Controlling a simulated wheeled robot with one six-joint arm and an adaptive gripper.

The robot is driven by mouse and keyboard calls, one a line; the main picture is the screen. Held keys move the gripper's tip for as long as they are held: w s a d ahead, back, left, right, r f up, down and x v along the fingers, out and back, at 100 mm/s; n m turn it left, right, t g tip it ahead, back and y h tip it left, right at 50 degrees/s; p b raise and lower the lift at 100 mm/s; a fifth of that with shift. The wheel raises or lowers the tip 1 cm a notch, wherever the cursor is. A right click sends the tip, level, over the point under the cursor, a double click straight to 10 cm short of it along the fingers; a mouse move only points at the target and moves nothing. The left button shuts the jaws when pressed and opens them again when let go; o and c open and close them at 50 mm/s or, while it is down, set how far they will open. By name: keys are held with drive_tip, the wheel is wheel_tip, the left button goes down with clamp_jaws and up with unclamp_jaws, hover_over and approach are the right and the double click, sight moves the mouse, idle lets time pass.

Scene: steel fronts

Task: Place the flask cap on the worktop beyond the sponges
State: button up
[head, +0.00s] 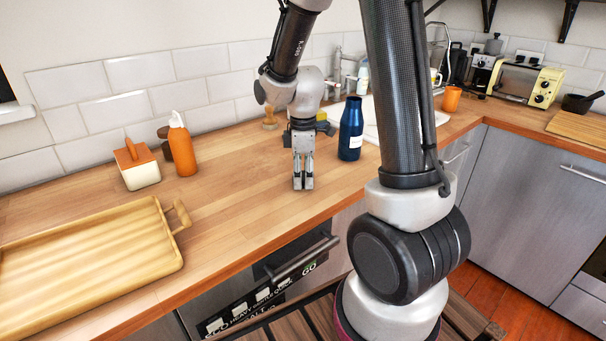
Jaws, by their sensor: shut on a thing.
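My gripper (303,184) points straight down, low over the wooden worktop (240,205), in front of and to the left of the blue flask (351,130). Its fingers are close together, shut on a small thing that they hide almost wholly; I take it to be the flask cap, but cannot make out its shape. The flask stands upright, apart from the gripper. A bit of yellow (321,115), perhaps a sponge, shows behind my gripper, mostly hidden. No other sponge can be made out.
An orange bottle (182,146) and a cream box with an orange lid (137,167) stand at the back left. A wooden tray (170,262) fills the front left. The sink (414,118) is behind the flask. The worktop between tray and gripper is clear.

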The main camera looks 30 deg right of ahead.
sight(303, 176)
drive_tip(key=shift+f, duration=0.1)
drive_tip(key=o, duration=1.2)
drive_tip(key=shift+o, duration=0.2)
wheel_tip(303, 176, up, 12)
drive_tip(key=s+d+r+m+t, duration=0.1)
drive_tip(key=s+r+m+t, duration=0.1)
drive_tip(key=s+m, duration=0.4)
drive_tip(key=s+r+m+t, duration=0.2)
drive_tip(key=s+r+m, duration=0.3)
drive_tip(key=s, duration=0.7)
drive_tip(key=shift+s+d+m, duration=0.35)
drive_tip(key=shift+d+m, duration=0.05)
drive_tip(key=shift+m, duration=0.3)
drive_tip(key=shift+r, duration=0.1)
